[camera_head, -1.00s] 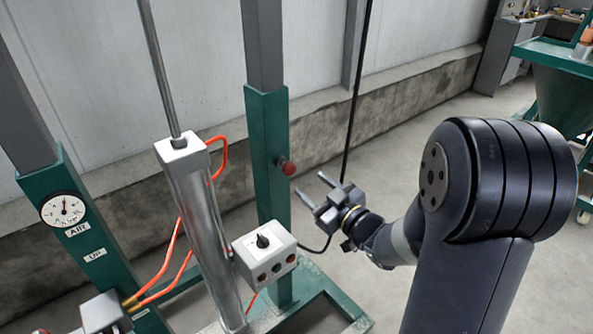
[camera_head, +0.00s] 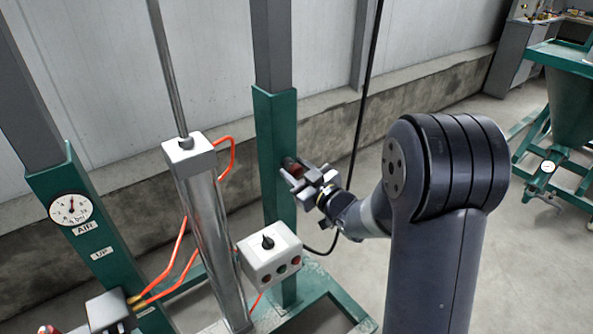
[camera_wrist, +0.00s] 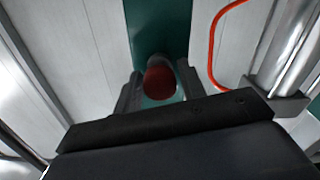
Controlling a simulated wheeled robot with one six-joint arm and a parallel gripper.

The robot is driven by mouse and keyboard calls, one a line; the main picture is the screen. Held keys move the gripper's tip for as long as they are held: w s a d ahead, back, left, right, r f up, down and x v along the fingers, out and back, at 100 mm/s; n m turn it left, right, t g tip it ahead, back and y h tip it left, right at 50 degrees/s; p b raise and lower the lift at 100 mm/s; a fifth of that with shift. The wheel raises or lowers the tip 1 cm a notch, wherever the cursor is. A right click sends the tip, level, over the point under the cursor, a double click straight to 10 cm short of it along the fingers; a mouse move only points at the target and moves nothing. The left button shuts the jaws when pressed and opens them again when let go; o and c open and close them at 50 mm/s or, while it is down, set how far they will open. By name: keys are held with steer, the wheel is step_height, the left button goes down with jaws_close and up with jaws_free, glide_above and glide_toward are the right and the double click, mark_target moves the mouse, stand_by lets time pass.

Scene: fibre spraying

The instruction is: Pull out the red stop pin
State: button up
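The red stop pin shows as a round red knob (camera_wrist: 160,82) in the wrist view, against the green post (camera_wrist: 158,28). In the head view the red knob (camera_head: 290,163) is partly hidden by my gripper (camera_head: 296,175), which is at the post's right side. In the wrist view my gripper's two fingers (camera_wrist: 160,90) stand on either side of the knob. They look open, with no clear grip on it; whether the right finger touches it I cannot tell.
A steel cylinder (camera_head: 207,235) with orange hoses stands left of the post. A white control box (camera_head: 268,254) sits below my gripper. A black cable (camera_head: 361,110) hangs behind. Open floor lies to the right.

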jaws_close()
steer(key=shift+s, duration=0.1)
steer(key=shift+b+v, duration=0.45)
steer(key=shift+v, duration=1.9)
steer(key=shift+o, duration=1.6)
jaws_free()
steer(key=shift+d, duration=0.1)
glide_toward(300, 173)
steer(key=v, duration=0.4)
steer(key=shift+s+d, duration=0.15)
steer(key=shift+s, duration=0.15)
